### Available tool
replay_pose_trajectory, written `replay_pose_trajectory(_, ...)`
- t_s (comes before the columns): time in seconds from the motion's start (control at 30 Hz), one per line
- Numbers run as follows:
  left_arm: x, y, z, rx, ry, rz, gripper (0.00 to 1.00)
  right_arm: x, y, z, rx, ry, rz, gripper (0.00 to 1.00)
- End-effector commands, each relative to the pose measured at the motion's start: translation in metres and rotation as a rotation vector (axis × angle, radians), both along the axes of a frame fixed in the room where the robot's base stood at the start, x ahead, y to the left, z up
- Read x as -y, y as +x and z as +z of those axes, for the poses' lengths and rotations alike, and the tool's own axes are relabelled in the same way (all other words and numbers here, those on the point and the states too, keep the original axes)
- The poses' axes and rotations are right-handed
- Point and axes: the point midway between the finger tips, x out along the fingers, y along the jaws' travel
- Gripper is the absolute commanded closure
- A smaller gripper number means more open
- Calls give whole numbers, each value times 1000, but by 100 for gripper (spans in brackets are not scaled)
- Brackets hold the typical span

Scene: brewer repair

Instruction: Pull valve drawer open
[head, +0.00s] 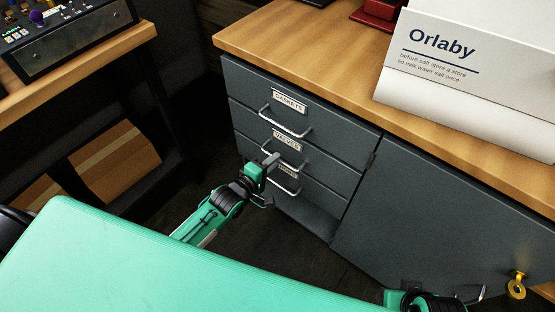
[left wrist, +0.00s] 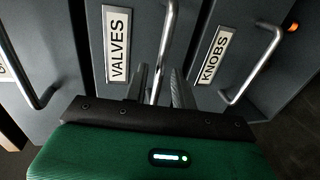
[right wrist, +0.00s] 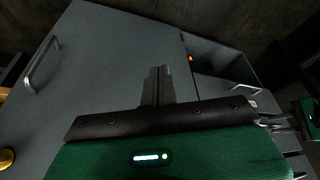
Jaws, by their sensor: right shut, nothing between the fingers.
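The grey cabinet has a GASKETS drawer (head: 300,110) on top, the VALVES drawer (head: 325,165) below it and the KNOBS drawer (head: 314,193) lowest. The VALVES drawer looks flush with its neighbours. My left gripper (head: 268,170) is at the VALVES handle. In the left wrist view its fingers (left wrist: 160,88) stand apart, one on each side of the VALVES handle (left wrist: 168,45), with gaps showing beside the bar. My right gripper (right wrist: 157,85) is shut and empty in front of the grey cabinet door (right wrist: 100,75); only part of it shows at the head view's bottom edge.
A wooden counter (head: 270,45) tops the cabinet and bears a white Orlaby box (head: 470,70). A wooden bench (head: 95,62) with a control box stands at left. Dark floor lies between.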

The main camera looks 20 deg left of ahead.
Motion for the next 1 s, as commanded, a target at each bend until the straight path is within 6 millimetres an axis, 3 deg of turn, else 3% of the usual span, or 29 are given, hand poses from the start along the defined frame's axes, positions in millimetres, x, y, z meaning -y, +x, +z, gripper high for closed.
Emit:
replay_pose_trajectory(0.2,8,20,-5,0,-1,-1,74,0,0,8,15,1,0,100)
replay_pose_trajectory(0.57,9,25,-6,0,0,0,74,1,-5,11,9,2,0,100)
replay_pose_trajectory(0.6,9,25,-6,0,0,0,76,1,-6,11,8,1,0,100)
replay_pose_trajectory(0.73,9,25,-6,0,0,0,100,1,-7,9,4,1,-1,100)
replay_pose_trajectory(1.0,9,24,-6,-1,0,0,100,1,-5,8,4,0,-1,100)
